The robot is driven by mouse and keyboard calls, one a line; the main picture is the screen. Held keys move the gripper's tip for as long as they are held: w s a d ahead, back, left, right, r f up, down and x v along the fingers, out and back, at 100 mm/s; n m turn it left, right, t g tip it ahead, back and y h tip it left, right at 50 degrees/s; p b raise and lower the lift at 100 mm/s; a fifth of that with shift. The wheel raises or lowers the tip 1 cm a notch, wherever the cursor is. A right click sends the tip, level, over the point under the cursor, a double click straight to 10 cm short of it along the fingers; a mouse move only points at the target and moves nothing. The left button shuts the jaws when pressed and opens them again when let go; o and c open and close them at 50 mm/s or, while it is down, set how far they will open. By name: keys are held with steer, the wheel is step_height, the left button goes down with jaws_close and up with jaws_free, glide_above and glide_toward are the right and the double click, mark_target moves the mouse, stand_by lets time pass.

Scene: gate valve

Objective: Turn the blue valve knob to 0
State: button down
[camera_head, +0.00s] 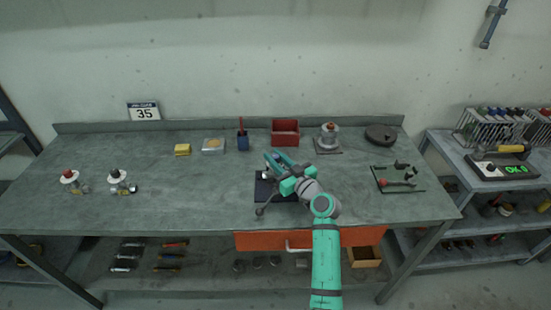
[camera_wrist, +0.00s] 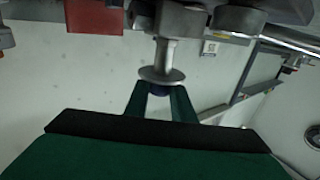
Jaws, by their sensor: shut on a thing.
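My gripper (camera_head: 273,162) reaches over the bench and is shut on the blue valve knob (camera_wrist: 158,93). In the head view my gripper and arm hide most of this valve. I cannot read any scale or pointer on it.
The valve stands at a dark mat (camera_head: 264,190) on the grey bench (camera_head: 215,185). A red bin (camera_head: 285,132), a blue cup (camera_head: 243,143) and a grey round fixture (camera_head: 328,138) stand behind. Two smaller valves (camera_head: 70,180) (camera_head: 118,180) stand at left.

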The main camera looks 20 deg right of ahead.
steer(key=shift+w+a+f+m+t+h, duration=0.15)
steer(key=shift+m+h, duration=0.3)
steer(key=shift+h, duration=0.25)
steer(key=shift+r+m+t+h, duration=0.1)
steer(key=shift+m+h, duration=0.4)
steer(key=shift+h, duration=0.2)
steer(key=shift+w+a+f+m+t+h, duration=0.15)
steer(key=shift+m+h, duration=0.3)
steer(key=shift+h, duration=0.25)
steer(key=shift+s+a+m+h, duration=0.1)
steer(key=shift+a+m+h, duration=0.15)
steer(key=shift+m+h, duration=0.4)
steer(key=shift+s+d+m+h, duration=0.3)
steer(key=shift+d+h, duration=0.3)
steer(key=shift+h, duration=0.35)
steer(key=shift+w+a, duration=0.15)
steer(key=shift+a, duration=0.05)
steer(key=c, duration=1.5)
jaws_free()
steer(key=shift+a, duration=0.1)
steer(key=shift+r, duration=0.1)
